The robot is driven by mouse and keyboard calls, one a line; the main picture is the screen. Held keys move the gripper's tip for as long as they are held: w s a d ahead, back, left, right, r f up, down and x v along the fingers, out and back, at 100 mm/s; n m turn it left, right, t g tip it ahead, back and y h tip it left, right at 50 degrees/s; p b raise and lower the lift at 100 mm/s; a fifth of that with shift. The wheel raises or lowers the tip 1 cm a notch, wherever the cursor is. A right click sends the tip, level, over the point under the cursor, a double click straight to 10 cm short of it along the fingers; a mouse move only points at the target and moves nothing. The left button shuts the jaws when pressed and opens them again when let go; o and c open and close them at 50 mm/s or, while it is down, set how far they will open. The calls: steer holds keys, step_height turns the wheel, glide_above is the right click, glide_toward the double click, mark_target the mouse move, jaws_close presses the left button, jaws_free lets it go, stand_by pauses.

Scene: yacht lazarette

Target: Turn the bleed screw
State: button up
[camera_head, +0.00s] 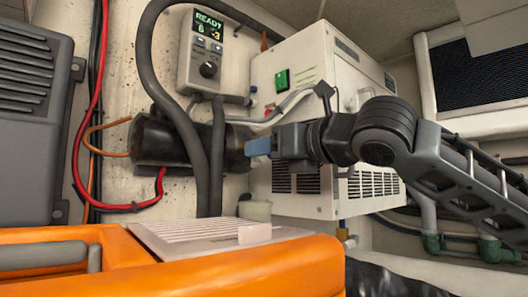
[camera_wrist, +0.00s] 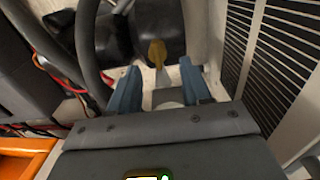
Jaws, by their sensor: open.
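A brass-coloured piece (camera_wrist: 157,52), which looks like the bleed screw, shows in the wrist view in front of a black cylinder. My gripper (camera_wrist: 160,68) is open, with one blue finger to each side of the brass piece and a gap on both sides. How deep the piece lies between the fingertips I cannot tell. In the head view my gripper (camera_head: 258,147) points left at the right end of the black cylinder (camera_head: 165,142). The brass piece is hidden there by the fingers.
A white vented unit (camera_head: 300,80) stands close behind my gripper. Thick grey hoses (camera_head: 217,155) cross the cylinder. A control box reading READY (camera_head: 207,52) is above. A red cable (camera_head: 75,150) hangs at left. An orange case (camera_head: 200,275) fills the lower foreground.

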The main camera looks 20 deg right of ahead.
steer(key=v, duration=0.6)
steer(key=shift+s, duration=0.3)
steer(key=shift+d, duration=0.1)
